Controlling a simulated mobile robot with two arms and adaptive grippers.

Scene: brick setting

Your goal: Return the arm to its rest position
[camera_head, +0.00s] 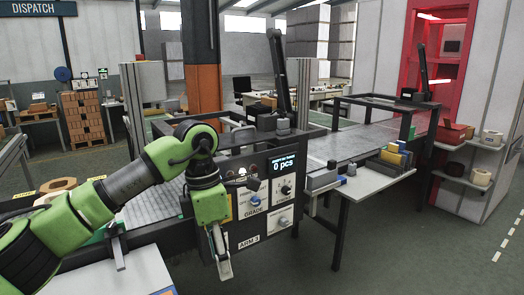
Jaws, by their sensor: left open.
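My left arm (95,200) is green and dark grey and reaches in from the lower left. It bends at the wrist in front of the control panel (270,195). My left gripper (219,250) hangs down below the green wrist, with a pale finger pointing toward the floor. It is open, and I see nothing held in it. It appears in front of the panel's lower left part; whether it touches the panel I cannot tell. My right gripper is not in view.
The panel has knobs, a "0 pcs" display and an "ARM 3" label. A grey conveyor (350,145) runs behind it. A side shelf (365,183) holds small coloured boxes. A white table (140,272) is at lower left. Green floor (400,245) is clear at right.

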